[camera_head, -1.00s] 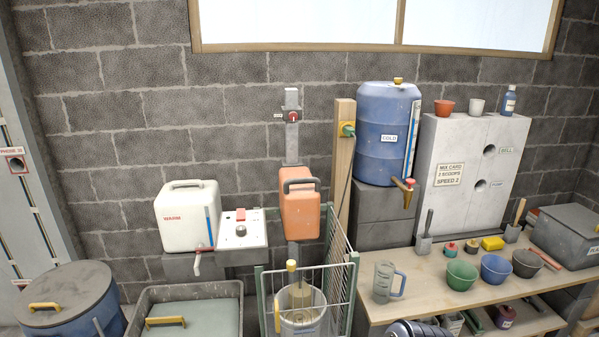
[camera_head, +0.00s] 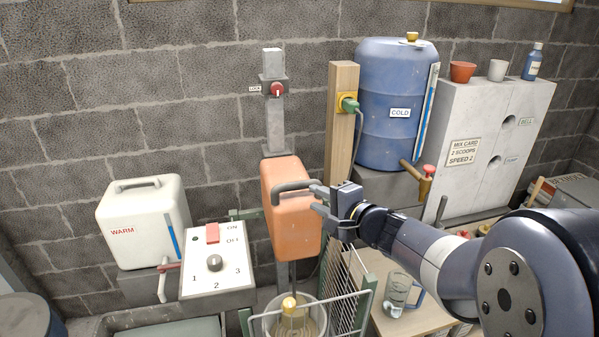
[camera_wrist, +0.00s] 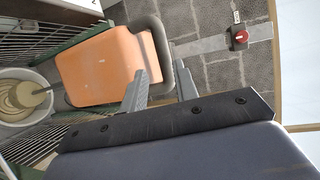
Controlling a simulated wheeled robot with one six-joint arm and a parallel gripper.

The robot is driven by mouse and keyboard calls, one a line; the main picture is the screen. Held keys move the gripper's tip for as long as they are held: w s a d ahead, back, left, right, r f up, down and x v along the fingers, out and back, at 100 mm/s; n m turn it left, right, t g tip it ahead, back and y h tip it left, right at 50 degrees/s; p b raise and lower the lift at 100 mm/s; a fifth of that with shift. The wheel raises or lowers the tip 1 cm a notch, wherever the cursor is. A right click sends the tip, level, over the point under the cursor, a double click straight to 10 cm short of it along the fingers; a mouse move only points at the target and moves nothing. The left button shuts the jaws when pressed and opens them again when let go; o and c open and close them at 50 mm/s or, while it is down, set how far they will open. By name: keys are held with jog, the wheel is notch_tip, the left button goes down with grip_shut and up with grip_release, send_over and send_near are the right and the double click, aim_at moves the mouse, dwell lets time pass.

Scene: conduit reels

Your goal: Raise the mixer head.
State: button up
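The orange mixer head (camera_head: 290,207) hangs on a grey upright rail (camera_head: 275,120), with a dark grey loop handle (camera_head: 292,186) on its front. A red lock knob (camera_head: 277,90) sits higher on the rail. Below the head, a beater stands in a bucket (camera_head: 268,322) behind a wire guard. My gripper (camera_head: 318,198) is at the right end of the handle, its two fingers apart. In the wrist view the fingers (camera_wrist: 161,72) are spread on either side of the handle's near part (camera_wrist: 181,78); I cannot tell whether they touch it.
A control box (camera_head: 215,262) with a switch and numbered dial stands left of the head, beside a white WARM tank (camera_head: 143,222). A wooden post (camera_head: 341,120) and blue COLD barrel (camera_head: 393,95) stand right. The wire guard (camera_head: 350,300) is close below my arm.

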aim_at(293, 196)
jog(key=p+x, duration=0.1)
jog(key=x, duration=0.2)
jog(key=p+x, duration=0.1)
jog(key=x, duration=0.3)
jog(key=p+x, duration=0.1)
jog(key=x, duration=0.3)
jog(key=shift+w+d+r, duration=0.1)
jog(key=shift+w+d, duration=0.15)
jog(key=shift+w, duration=0.05)
jog(key=shift+c, duration=0.6)
grip_shut()
